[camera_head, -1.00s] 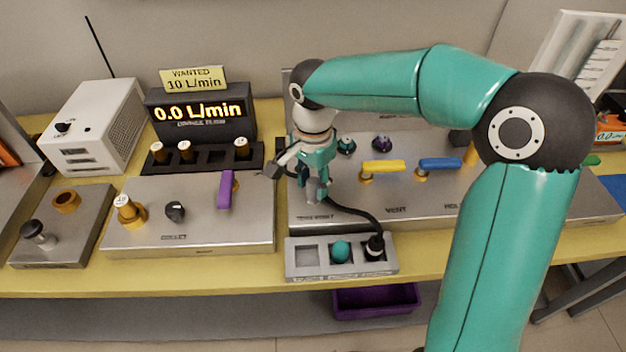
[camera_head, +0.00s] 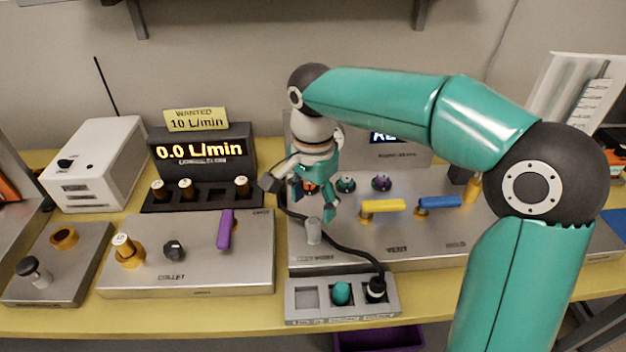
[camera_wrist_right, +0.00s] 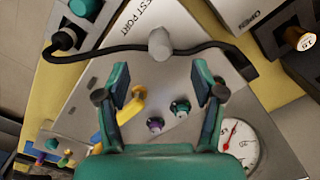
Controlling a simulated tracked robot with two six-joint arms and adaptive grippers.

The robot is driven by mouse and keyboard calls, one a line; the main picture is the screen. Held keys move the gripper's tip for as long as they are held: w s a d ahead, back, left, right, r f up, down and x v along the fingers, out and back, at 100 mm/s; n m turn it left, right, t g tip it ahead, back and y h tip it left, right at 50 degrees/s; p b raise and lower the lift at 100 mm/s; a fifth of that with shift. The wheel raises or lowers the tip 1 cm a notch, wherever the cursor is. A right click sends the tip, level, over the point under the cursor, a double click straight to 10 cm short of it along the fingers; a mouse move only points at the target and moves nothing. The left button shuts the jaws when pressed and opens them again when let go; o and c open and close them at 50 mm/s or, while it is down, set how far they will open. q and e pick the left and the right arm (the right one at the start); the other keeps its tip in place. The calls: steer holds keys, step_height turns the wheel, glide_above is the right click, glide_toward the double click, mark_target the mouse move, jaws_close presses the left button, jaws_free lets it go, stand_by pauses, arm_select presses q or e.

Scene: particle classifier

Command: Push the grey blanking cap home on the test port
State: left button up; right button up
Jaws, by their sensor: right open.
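The grey blanking cap (camera_head: 313,232) stands upright at the test port, near the front left of the large steel panel (camera_head: 350,258). In the right wrist view the cap (camera_wrist_right: 160,43) shows beside the words TEST PORT, with a black cable passing close by. The port under it is hidden, so I cannot tell how far down the cap sits. My right gripper (camera_head: 319,212) is open and empty, apart from the cap, just above and behind it in the head view. In the wrist view the open fingers (camera_wrist_right: 160,85) frame bare panel, with the cap beyond their tips.
A black cable (camera_head: 345,247) curves past the cap to a tray (camera_head: 310,314) holding a teal cap and a black plug. Yellow (camera_head: 382,205) and blue (camera_head: 440,202) levers stand to the right. A purple lever (camera_head: 225,230) stands to the left. A gauge (camera_wrist_right: 238,145) shows in the wrist view.

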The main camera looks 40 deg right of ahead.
mark_target(313, 221)
step_height(313, 221, up, 6)
steer(key=shift+f, duration=0.15)
stand_by(0.6)
